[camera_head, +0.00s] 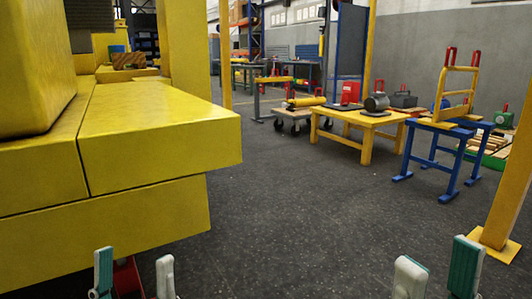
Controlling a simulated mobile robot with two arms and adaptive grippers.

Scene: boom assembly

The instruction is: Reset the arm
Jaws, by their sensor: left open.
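My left gripper (134,274) is at the bottom left edge of the head view. My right gripper (438,271) is at the bottom right edge. Its fingers are also apart, with bare floor between them. Only the finger ends of both grippers show clearly; most of both arms is out of view.
A large yellow block structure (150,135) fills the left, beyond my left gripper. A yellow post (511,185) stands at right. A yellow table (362,128) and blue trestles (455,155) stand farther back right. The middle floor is clear.

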